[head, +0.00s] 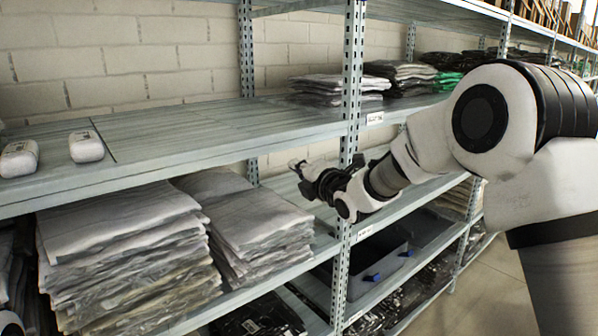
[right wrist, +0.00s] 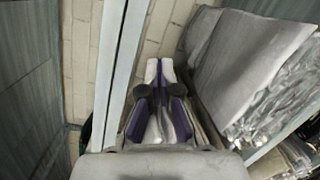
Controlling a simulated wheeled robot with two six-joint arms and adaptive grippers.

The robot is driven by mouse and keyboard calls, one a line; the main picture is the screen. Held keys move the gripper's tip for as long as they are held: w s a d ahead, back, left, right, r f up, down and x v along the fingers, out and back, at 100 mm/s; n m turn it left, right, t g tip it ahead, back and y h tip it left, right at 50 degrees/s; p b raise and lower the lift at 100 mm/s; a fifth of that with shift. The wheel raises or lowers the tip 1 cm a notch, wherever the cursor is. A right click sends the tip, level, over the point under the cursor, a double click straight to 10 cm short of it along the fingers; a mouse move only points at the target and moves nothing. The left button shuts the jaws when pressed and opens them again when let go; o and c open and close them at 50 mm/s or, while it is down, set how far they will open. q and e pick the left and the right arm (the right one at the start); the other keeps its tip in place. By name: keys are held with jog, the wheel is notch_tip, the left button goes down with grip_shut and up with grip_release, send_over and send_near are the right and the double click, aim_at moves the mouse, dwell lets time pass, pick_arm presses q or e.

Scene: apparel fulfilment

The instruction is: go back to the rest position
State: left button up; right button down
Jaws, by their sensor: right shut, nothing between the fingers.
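My right gripper (head: 298,178) reaches in from the right at the end of my white and black arm. It is by the metal upright (head: 351,85), at the level between the upper and middle shelf boards. In the right wrist view my right gripper (right wrist: 160,68) has its fingers together with nothing between them. My left gripper does not show; a small white and black piece at the lower left edge of the head view is too cut off to tell.
Stacks of bagged grey garments (head: 120,225) fill the shelf at lower left. The upper shelf (head: 200,135) is mostly bare, with two small white rounded objects (head: 86,146) at left. More folded stacks (head: 335,84) lie behind the upright. A dark bin (head: 375,255) stands lower. Open floor (head: 480,300) shows at lower right.

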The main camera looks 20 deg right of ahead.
jog(key=shift+f, duration=0.15)
notch_tip(320, 180, down, 21)
jog(key=s+g, duration=0.2)
jog(key=g, duration=0.2)
jog(key=s+a+f+m+g+h+b, duration=0.1)
jog(key=s+f+m+g, duration=0.1)
jog(key=s+f, duration=0.6)
jog(key=s+f+m+g, duration=0.2)
jog(key=s+f, duration=0.2)
jog(key=f, duration=0.8)
jog(key=s+f+m+g, duration=0.4)
jog(key=s+f, duration=0.6)
jog(key=s, duration=0.2)
jog(key=s+d+f+m+g+h, duration=0.2)
jog(key=s+m+g, duration=0.3)
jog(key=s+m, duration=1.2)
jog(key=s, duration=0.5)
jog(key=shift+s+f, duration=0.2)
jog(key=shift+s, duration=0.15)
